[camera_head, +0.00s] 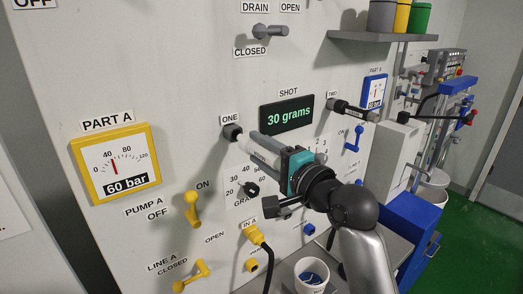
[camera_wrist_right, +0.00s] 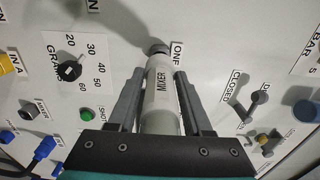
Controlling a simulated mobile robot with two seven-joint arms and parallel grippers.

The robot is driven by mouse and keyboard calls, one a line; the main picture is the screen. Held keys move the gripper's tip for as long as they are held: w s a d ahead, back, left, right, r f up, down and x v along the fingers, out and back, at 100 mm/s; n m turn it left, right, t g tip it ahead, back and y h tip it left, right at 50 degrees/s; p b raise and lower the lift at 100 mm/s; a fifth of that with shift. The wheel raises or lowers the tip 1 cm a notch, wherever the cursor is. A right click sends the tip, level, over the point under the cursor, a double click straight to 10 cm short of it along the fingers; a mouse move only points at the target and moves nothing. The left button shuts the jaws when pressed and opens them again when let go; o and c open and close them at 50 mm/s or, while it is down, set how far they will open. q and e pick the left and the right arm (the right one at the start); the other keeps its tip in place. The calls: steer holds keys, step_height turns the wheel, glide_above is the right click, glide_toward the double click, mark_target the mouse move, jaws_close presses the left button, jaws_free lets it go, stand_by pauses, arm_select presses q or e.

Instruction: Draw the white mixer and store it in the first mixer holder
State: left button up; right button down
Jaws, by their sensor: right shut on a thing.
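The white mixer (camera_head: 262,152) is in my right gripper (camera_head: 268,150), which is shut on it; in the right wrist view the fingers (camera_wrist_right: 160,98) lie on both sides of the mixer (camera_wrist_right: 160,85), marked "MIXER". The mixer points at the panel, its far end at the dark round holder (camera_head: 232,131) under the label "ONE". The same dark holder shows in the wrist view (camera_wrist_right: 158,48). Whether the mixer's end is seated in it or only touching, I cannot tell. A black mixer-like piece (camera_head: 354,111) sticks out at the label "TWO". My left gripper is not in view.
The panel carries a "30 grams" display (camera_head: 287,116), a yellow gauge (camera_head: 115,163), a grams dial (camera_head: 251,189) and yellow valve levers (camera_head: 192,208). A yellow plug with a black cable (camera_head: 254,236) hangs below. A white cup (camera_head: 312,274) stands at the bottom, near my arm.

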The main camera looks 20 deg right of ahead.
mark_target(250, 144)
stand_by(0.4)
steer(key=shift+p, duration=0.45)
steer(key=shift+p, duration=0.55)
stand_by(0.8)
steer(key=shift+p+x, duration=0.8)
steer(key=shift+x, duration=1.1)
steer(key=shift+c, duration=1.2)
jaws_free()
